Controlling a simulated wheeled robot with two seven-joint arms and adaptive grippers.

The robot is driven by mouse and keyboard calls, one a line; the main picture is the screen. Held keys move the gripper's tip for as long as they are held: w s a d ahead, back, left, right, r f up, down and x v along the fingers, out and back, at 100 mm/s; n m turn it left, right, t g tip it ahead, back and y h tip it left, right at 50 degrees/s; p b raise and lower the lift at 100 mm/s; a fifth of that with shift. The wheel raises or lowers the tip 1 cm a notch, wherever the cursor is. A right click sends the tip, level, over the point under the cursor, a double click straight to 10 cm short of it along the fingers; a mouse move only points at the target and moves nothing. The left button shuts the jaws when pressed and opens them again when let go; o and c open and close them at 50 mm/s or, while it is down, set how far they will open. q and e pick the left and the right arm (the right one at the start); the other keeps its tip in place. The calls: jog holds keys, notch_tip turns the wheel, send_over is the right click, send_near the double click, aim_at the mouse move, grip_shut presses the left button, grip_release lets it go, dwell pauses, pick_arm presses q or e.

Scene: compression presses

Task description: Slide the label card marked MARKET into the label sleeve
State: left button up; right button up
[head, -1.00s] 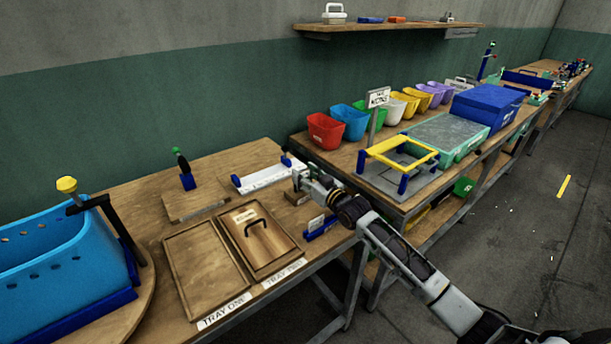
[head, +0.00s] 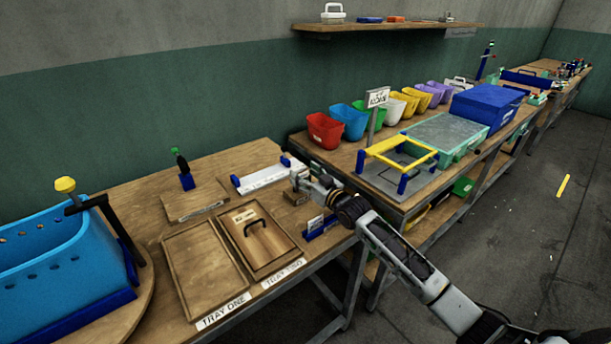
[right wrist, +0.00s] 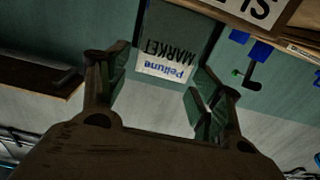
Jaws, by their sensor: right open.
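In the right wrist view the card marked MARKET (right wrist: 165,66) shows upside down, pale with blue and black print, between the spread fingertips. My right gripper (right wrist: 160,75) is open, and I cannot tell whether a finger touches the card. In the head view my right gripper (head: 297,178) is above the right part of the near bench, by a white rail with blue ends (head: 262,178). The card is too small to make out there. I cannot tell for sure which thing is the label sleeve. My left gripper is out of view.
A blue stand with a small white label (head: 318,226) is just below my right gripper. A wooden tray (head: 203,268) and a handled lid (head: 270,250) lie in front. A blue basket (head: 60,255) stands at left. Coloured bins (head: 349,122) and a yellow-topped frame (head: 402,150) are right.

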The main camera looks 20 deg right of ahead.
notch_tip(320, 180, up, 10)
dwell(0.6)
jog(key=shift+f, duration=0.1)
dwell(0.8)
